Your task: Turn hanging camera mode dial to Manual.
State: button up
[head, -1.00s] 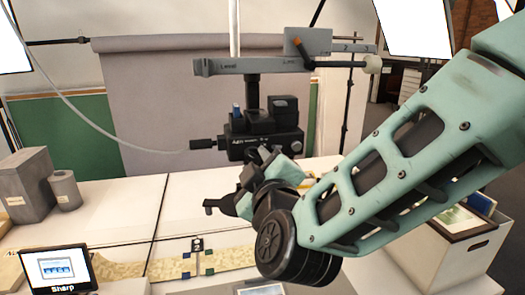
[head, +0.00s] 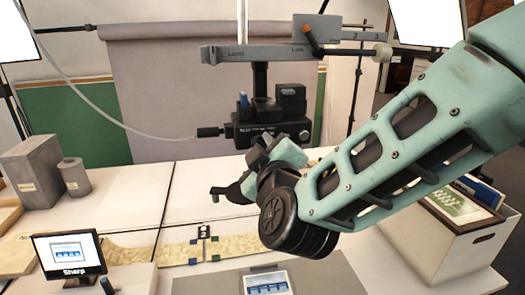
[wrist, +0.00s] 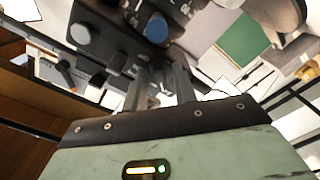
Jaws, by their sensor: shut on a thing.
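The hanging camera (head: 270,112) is a black box under a grey levelling bar, at the centre of the head view. A blue knob (head: 243,99) stands on its top left. My gripper (head: 266,139) is up against the camera's near lower side. In the wrist view my gripper (wrist: 162,78) has two grey fingers close together, reaching to the dark camera body (wrist: 112,45). A round blue knob (wrist: 156,28) shows just beyond them. The fingers are shut on a part of the camera, seemingly the mode dial. Fingers and arm hide that part, and its setting cannot be read.
Below are a small screen (head: 68,256), a patterned strip (head: 180,254) and a tablet (head: 267,285). A white box (head: 450,235) stands right.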

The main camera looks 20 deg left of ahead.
jog(key=m+b, duration=0.9)
jog(key=b, duration=0.1)
jog(key=shift+f, duration=0.1)
jog(key=shift+m+b, duration=0.3)
jog(key=shift+b, duration=0.1)
jog(key=o, duration=0.6)
jog(key=b+v, duration=0.3)
jog(key=v, duration=1.4)
jog(key=shift+s+b, duration=0.15)
jog(key=shift+b, duration=0.2)
